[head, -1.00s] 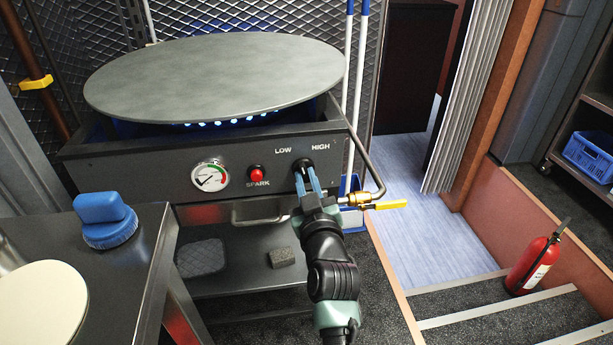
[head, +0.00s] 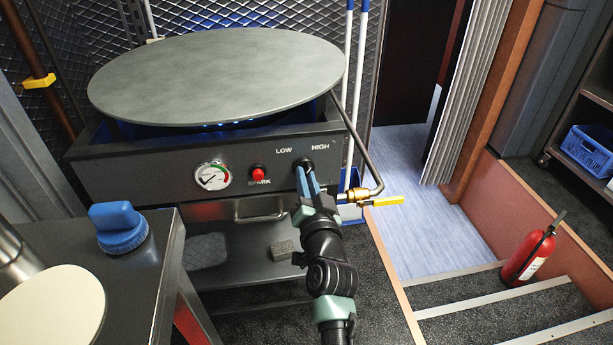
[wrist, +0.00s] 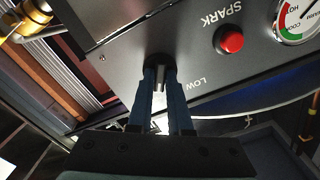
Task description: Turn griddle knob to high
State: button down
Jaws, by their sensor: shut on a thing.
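The griddle (head: 215,78) is a large round grey plate on a dark burner box. Its black knob (head: 303,163) sits on the front panel below the LOW and HIGH labels. My gripper (head: 306,178) reaches up from below with its blue fingers shut on the knob. In the wrist view the two fingers (wrist: 160,85) point straight at the dark knob (wrist: 159,61) against the panel. The fingers cover much of the knob, so I cannot tell its pointer's direction. A faint bit of blue flame (head: 226,126) shows under the plate.
A red spark button (head: 257,172) and a round gauge (head: 212,176) are left of the knob. A brass gas valve with a yellow handle (head: 388,201) is close on the right. A steel counter (head: 150,235) with a blue-handled object (head: 119,225) stands at left.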

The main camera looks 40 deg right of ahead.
jog(key=shift+m, duration=0.5)
jog(key=c, duration=0.8)
grip_release()
jog(key=shift+c, duration=0.2)
jog(key=p+v, duration=0.5)
jog(key=v, duration=0.8)
jog(key=shift+f, duration=0.1)
